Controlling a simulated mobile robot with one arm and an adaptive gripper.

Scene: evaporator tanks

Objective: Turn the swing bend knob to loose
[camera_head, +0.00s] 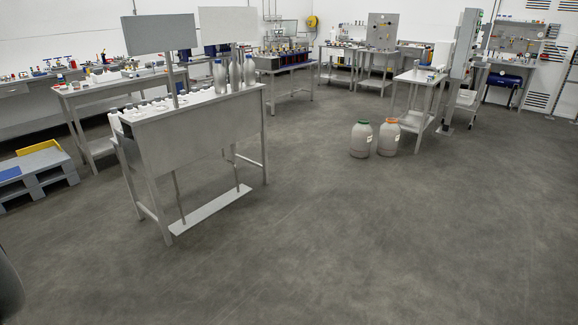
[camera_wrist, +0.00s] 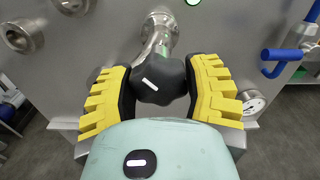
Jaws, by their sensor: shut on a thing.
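In the wrist view, a black knob (camera_wrist: 158,82) with a white mark sits in front of a bent steel pipe (camera_wrist: 160,32) on a grey metal panel. My gripper (camera_wrist: 160,90) has yellow toothed fingers with dark pads, one on each side of the knob. It is shut on the knob. The white mark lies slightly tilted across the knob's face. The head view does not show the knob or my gripper.
A steel pipe port (camera_wrist: 22,38) is at left. In the head view, a steel bench (camera_head: 195,130) stands left of centre; much grey floor is clear.

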